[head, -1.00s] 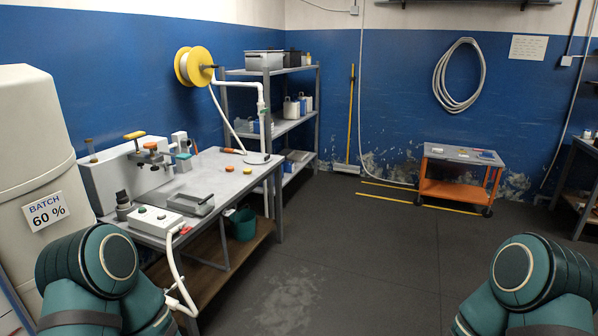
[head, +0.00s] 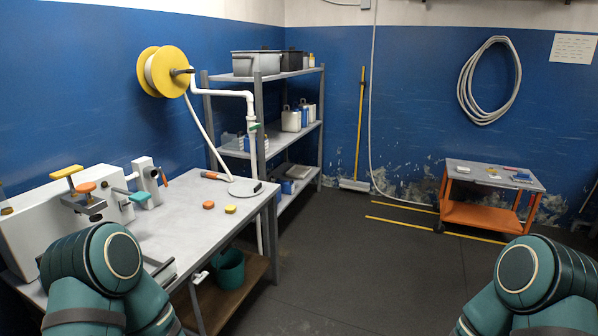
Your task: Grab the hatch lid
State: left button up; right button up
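I cannot be sure which thing is the hatch lid. A flat round grey disc (head: 245,188) with a dark bar on it lies at the far right corner of the workbench (head: 190,232). A white pipe and a hose come down close to it. A small orange disc (head: 208,205) and a small yellow disc (head: 230,209) lie nearer on the bench top. Only teal parts of my two arms show at the lower left and lower right. Both grippers are out of view.
A white apparatus (head: 45,228) with coloured handles stands on the bench's left, partly behind my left arm. A grey shelf rack (head: 257,110) stands behind the bench. An orange cart (head: 480,214) stands at the right. The floor (head: 360,275) between bench and cart is clear.

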aim_at(249, 189)
jog(key=i, duration=1.55)
